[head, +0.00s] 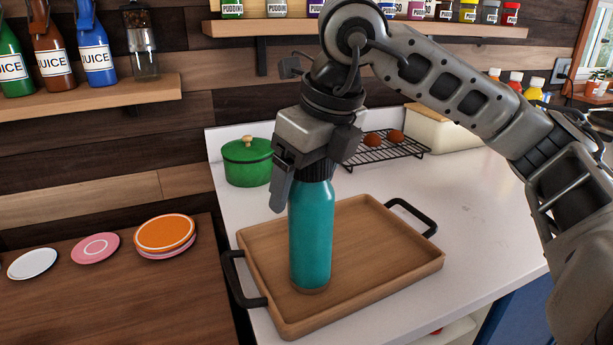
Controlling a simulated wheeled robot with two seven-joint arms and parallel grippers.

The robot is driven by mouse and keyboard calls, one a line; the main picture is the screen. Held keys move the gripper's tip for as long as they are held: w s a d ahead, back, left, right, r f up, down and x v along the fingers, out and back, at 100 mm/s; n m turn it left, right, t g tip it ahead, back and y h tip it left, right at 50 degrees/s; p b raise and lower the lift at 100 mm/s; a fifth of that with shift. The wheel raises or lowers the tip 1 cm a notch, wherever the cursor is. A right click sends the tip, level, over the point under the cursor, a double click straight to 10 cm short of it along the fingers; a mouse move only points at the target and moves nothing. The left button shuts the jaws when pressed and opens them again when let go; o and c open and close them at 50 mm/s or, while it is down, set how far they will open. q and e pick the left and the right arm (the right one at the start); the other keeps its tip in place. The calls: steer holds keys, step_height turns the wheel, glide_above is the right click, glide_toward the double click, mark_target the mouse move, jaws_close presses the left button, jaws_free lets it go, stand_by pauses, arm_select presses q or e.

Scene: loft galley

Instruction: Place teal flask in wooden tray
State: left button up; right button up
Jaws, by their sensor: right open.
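The teal flask (311,235) stands upright on the floor of the wooden tray (385,250), in its left part. The tray has two black handles and lies on the white counter. My right gripper (300,190) is directly above the flask, pointing down, with its fingers open around the dark cap at the top. One finger hangs to the left of the flask's top; the other is partly hidden behind the flask and the wrist. I cannot tell whether the fingers touch the flask. My left gripper is not in view.
A green lidded pot (247,165) stands behind the tray at left. A black wire rack (385,150) with brown round items and a cream bin (440,130) are at the back. Plates (165,234) lie on the lower wooden surface at left. The counter right of the tray is clear.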

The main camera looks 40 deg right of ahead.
steer(key=p+v, duration=0.1)
steer(key=v, duration=1.1)
steer(key=shift+p, duration=0.35)
steer(key=shift+s, duration=0.15)
